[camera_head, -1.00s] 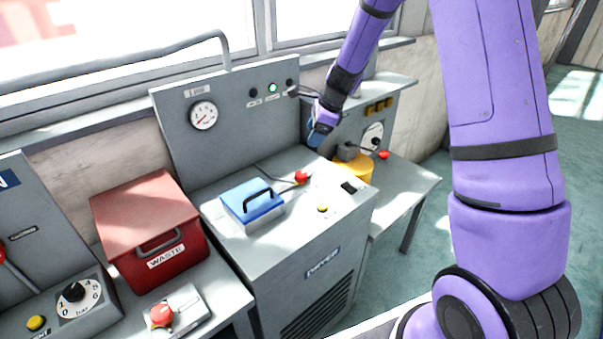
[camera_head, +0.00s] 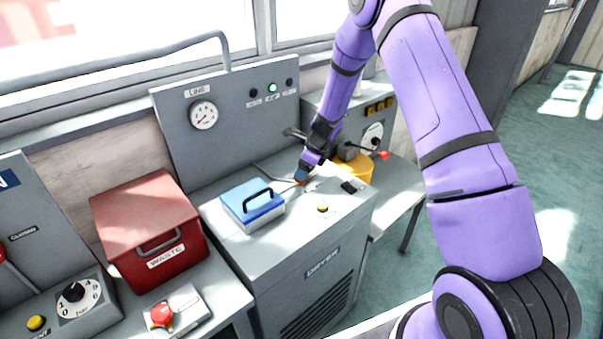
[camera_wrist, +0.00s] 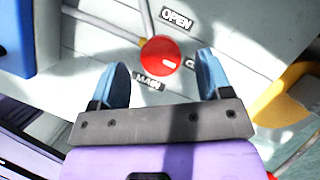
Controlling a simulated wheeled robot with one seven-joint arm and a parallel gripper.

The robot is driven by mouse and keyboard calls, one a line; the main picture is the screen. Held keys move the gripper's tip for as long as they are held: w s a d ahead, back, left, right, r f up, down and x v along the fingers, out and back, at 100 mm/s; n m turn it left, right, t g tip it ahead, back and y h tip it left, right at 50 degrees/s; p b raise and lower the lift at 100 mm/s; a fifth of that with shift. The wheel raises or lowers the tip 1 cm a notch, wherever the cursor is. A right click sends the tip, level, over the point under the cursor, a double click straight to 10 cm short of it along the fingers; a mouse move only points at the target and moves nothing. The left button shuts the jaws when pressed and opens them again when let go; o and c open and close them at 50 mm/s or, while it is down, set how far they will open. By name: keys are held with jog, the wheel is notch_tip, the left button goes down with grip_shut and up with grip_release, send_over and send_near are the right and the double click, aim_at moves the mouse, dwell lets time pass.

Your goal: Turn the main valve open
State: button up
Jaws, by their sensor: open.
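The main valve's round red knob (camera_wrist: 161,55) shows in the wrist view, on the light grey top of the dryer cabinet. Labels reading "OPEN" (camera_wrist: 177,19) and "MAIN" (camera_wrist: 148,82) lie beside it; another label is partly hidden by a finger. My gripper (camera_wrist: 163,82) is open, its two blue fingers on either side of and just short of the knob, with nothing held. In the head view my gripper (camera_head: 302,177) is low over the dryer top and hides the knob. I cannot tell whether the fingers touch it.
A blue box with a black handle (camera_head: 252,205) stands left of my gripper on the dryer top (camera_head: 285,238). A yellow part (camera_head: 357,167) is to the right. A yellow button (camera_head: 322,207) sits in front. A red waste bin (camera_head: 146,222) stands further left.

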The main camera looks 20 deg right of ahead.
jog(key=shift+x, duration=1.15)
jog(key=c, duration=0.9)
